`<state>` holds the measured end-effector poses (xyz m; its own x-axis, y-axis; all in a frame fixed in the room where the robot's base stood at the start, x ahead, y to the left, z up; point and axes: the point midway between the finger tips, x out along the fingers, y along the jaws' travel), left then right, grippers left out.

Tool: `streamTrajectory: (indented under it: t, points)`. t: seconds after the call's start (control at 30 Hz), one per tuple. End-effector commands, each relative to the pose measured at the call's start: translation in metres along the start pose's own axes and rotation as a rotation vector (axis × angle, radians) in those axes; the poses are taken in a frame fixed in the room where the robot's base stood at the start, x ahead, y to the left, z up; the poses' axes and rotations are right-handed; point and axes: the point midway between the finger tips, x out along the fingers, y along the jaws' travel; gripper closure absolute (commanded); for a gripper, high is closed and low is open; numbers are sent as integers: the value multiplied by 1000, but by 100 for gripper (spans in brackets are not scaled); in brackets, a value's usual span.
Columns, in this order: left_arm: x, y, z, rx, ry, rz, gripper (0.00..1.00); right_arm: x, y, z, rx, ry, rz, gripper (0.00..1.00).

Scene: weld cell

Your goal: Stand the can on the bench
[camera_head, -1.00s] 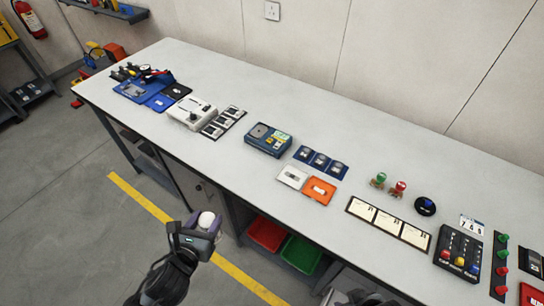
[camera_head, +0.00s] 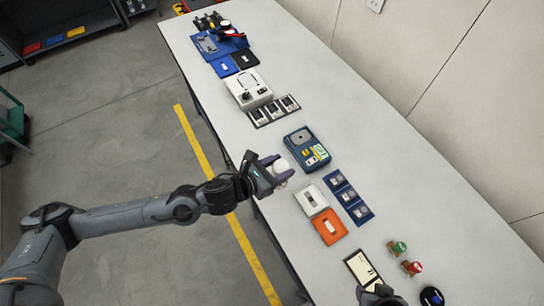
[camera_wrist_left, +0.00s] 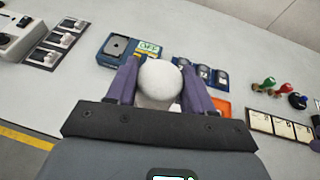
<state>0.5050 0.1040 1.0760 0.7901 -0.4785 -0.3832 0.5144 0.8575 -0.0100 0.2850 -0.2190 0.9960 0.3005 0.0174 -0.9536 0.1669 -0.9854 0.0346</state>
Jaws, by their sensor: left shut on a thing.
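My left gripper (camera_head: 276,170) is shut on the can (camera_head: 282,165), which shows as a white rounded shape between its purple fingers. In the left wrist view the can's pale rounded end (camera_wrist_left: 160,82) sits between the two fingers (camera_wrist_left: 158,88), and its lower part is hidden by the gripper body. The gripper and can appear over the front edge of the grey bench (camera_head: 400,165), just left of the blue tester box. I cannot tell how high the can is above the bench. A dark part of my right arm's end (camera_head: 380,294) shows at the bottom edge.
The blue tester box (camera_head: 307,149) lies close to the can. White and orange cards (camera_head: 329,227) and a blue panel (camera_head: 348,199) lie nearer. A white device (camera_head: 248,89) stands farther along. The bench's wall side is clear.

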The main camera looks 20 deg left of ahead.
Motion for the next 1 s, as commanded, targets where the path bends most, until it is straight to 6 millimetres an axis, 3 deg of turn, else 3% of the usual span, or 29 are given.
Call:
streamTrajectory:
  t: [0.3, 0.5, 0.73, 1.0]
  points:
    - [33, 62, -25, 0, -1, 4, 100, -9, -2, -4, 6, 1, -6, 57]
    - [47, 86, -35, 0, -3, 2, 100, -11, -1, -5, 6, 4, -5, 57]
    - [52, 93, -43, -1, -2, 1, 100, -12, 0, -6, 3, 5, -2, 57]
    - [64, 92, -72, -3, -2, 1, 100, -14, 2, -6, -4, 5, 5, 57]
